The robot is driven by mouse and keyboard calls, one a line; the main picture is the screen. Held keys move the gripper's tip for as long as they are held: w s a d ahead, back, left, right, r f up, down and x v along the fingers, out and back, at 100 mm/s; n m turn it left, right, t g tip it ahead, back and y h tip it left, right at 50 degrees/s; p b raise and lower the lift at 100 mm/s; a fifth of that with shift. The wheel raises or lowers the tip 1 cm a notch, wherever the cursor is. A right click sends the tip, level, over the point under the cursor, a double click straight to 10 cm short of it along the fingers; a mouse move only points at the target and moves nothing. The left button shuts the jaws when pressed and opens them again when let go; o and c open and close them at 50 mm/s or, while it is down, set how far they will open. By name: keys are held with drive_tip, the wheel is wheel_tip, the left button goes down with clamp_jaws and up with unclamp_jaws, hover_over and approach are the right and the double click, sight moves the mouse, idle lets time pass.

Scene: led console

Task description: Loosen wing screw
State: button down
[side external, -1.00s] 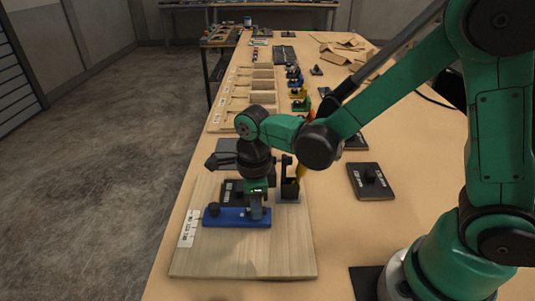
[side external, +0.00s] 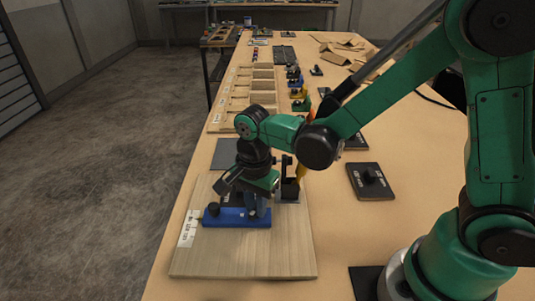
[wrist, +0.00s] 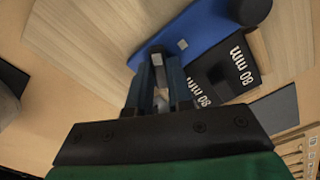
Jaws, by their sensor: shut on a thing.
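A blue block (side external: 236,218) lies on the light wooden board. It also shows in the wrist view (wrist: 205,35). My gripper (side external: 257,212) points down at the right part of the block. In the wrist view my gripper (wrist: 160,80) has its two fingers close together around a small pale part (wrist: 160,98), likely the wing screw. The fingers hide most of it, so its shape and turn cannot be told. A black round knob (side external: 213,209) stands at the block's left end, apart from my gripper.
Black pieces marked "80 mm" (wrist: 235,65) lie beside the blue block. A dark upright holder (side external: 289,188) stands close to the right of my gripper. A black plate with a knob (side external: 371,181) lies further right. The board's front part (side external: 240,255) is clear.

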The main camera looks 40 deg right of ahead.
drive_tip(key=n, duration=1.1)
drive_tip(key=shift+n, duration=0.4)
drive_tip(key=n, duration=1.2)
drive_tip(key=c, duration=0.8)
unclamp_jaws()
